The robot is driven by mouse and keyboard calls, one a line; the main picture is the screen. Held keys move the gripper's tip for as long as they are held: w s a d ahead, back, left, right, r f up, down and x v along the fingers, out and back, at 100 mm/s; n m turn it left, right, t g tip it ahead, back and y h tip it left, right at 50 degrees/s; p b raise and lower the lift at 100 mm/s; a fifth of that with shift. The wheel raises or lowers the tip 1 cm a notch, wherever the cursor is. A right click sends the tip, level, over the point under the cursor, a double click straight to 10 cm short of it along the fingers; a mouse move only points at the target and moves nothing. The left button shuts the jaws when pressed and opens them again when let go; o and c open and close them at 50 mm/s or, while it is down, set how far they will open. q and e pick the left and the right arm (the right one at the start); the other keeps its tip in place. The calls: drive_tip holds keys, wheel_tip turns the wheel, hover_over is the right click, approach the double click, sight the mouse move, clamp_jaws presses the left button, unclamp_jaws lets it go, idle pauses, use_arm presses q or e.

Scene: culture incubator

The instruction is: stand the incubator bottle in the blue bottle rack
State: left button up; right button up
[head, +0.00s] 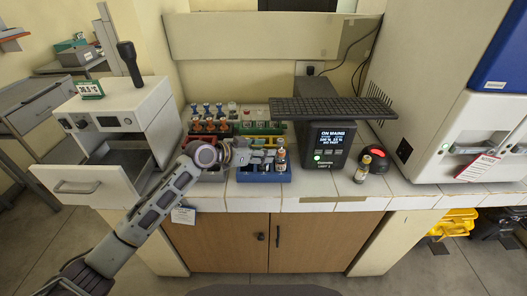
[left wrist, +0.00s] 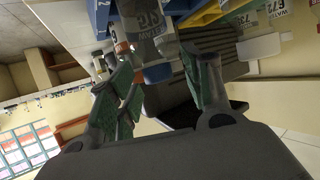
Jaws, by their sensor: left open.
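A small amber bottle with a pale label (head: 281,160) stands upright at the right end of the blue bottle rack (head: 265,177), on the counter's front edge. My left gripper (head: 268,157) is open just left of this bottle, over the rack. Whether a finger touches the bottle cannot be told. A second small bottle (head: 362,168) stands on the counter right of the dark device. My right gripper is not in view.
A white incubator (head: 120,115) with its front drawer pulled open stands left. Racks of several capped bottles (head: 207,112) stand behind my gripper. A dark device with a flat platform (head: 325,108) stands to the right. Counter in front of that device is clear.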

use_arm(q)
drive_tip(key=shift+s+a+r, duration=0.2)
drive_tip(key=shift+s+a, duration=0.1)
drive_tip(key=shift+a, duration=0.25)
drive_tip(key=v, duration=0.3)
drive_tip(key=shift+s+a+r, duration=0.15)
drive_tip(key=shift+s+a, duration=0.05)
drive_tip(key=shift+a, duration=0.05)
drive_tip(key=v, duration=0.6)
drive_tip(key=shift+s+b, duration=0.2)
drive_tip(key=shift+b, duration=0.1)
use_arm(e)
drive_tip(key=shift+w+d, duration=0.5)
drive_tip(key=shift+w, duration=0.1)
